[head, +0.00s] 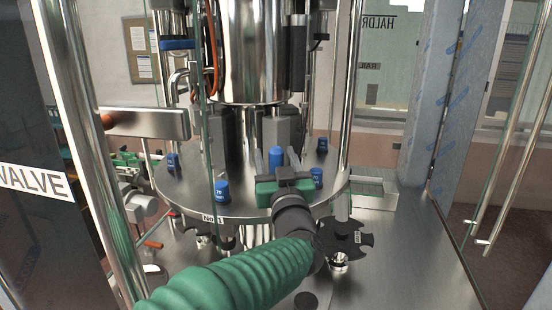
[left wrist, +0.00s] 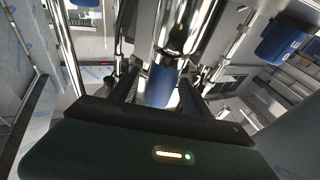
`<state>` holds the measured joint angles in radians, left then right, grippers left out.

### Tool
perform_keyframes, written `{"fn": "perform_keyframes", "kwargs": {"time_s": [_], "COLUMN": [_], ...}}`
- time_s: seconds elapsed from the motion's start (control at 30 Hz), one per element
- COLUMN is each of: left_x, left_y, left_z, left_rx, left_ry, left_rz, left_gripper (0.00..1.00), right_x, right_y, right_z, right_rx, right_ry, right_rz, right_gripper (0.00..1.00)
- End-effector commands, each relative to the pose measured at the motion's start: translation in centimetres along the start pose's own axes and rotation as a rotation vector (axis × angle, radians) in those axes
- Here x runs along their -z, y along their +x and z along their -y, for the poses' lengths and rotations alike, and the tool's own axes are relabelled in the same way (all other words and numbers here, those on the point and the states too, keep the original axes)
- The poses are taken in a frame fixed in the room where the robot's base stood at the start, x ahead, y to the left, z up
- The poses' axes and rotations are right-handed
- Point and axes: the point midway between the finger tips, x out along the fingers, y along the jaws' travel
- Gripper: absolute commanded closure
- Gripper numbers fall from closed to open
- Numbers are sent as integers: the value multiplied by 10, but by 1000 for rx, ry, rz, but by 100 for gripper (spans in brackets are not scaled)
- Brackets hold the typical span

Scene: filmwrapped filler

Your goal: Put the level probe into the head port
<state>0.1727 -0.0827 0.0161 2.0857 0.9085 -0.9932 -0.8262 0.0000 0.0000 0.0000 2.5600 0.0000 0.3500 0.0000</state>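My left gripper (head: 276,161) reaches in from below on a green-sleeved arm, over the front of the round steel platform (head: 240,205). Its two thin fingers stand apart, one on each side of an upright blue-capped piece (head: 276,158), with a small gap showing at each side. In the left wrist view this blue piece (left wrist: 161,86) shows between the dark fingers, with a shiny metal cylinder behind it. I cannot tell whether it is the level probe, and I cannot make out the head port. My right gripper is not in view.
More blue caps stand on the platform, at the front left (head: 222,191), right (head: 316,177) and back right (head: 322,145). A large steel cylinder (head: 255,50) rises above. Steel posts (head: 90,150) and glass panels surround it. The steel deck (head: 400,250) at right is mostly clear.

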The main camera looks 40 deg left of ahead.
Motion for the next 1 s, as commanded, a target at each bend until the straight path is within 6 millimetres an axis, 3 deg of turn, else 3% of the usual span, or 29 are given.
{"fn": "perform_keyframes", "kwargs": {"time_s": [0.23, 0.33, 0.63, 0.77, 0.8, 0.9, 1.0], "left_x": [-1, -3, -5, 2, 8, 8, 1], "left_y": [-2, -12, -87, -117, -122, -140, -157], "left_z": [0, -1, -1, -2, -4, -3, -2], "left_rx": [-1, -2, -4, -5, -8, -9, -5], "left_ry": [0, -2, -4, 1, 4, 4, 2], "left_rz": [1, 0, -2, 2, 7, 3, 2], "left_gripper": [45, 45, 45, 45, 45, 45, 45], "right_x": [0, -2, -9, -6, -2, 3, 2], "right_y": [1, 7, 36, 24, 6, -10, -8], "right_z": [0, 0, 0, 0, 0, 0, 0], "right_rx": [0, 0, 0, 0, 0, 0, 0], "right_ry": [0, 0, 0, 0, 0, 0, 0], "right_rz": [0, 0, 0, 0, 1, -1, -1], "right_gripper": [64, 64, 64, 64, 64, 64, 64]}}
